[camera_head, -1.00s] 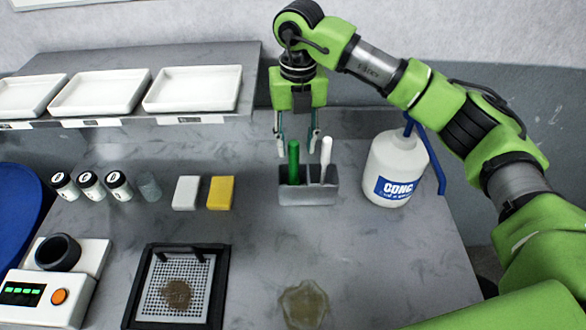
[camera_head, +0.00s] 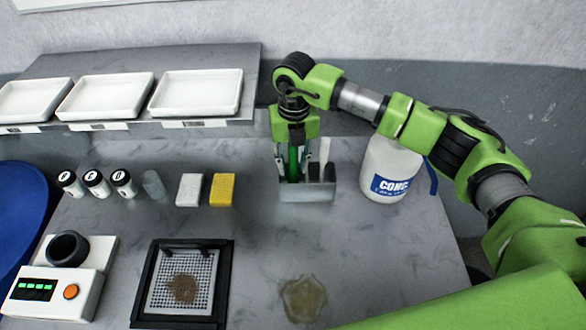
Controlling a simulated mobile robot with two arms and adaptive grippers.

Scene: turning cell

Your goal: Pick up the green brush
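The green brush (camera_head: 293,162) stands upright in a grey holder (camera_head: 307,192) at the back middle of the bench. A white-handled brush (camera_head: 325,152) stands beside it on the right in the same holder. My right gripper (camera_head: 293,174) points down over the holder, with its two fingers on either side of the green handle. The fingers partly hide the handle. I cannot tell whether they touch it. My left gripper is not in view.
A white bottle (camera_head: 383,170) with a blue label stands right of the holder, below my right arm. A yellow block (camera_head: 222,190) and a white block (camera_head: 189,190) lie left of it. A framed sieve (camera_head: 223,285) and a brownish spill (camera_head: 303,299) are in front.

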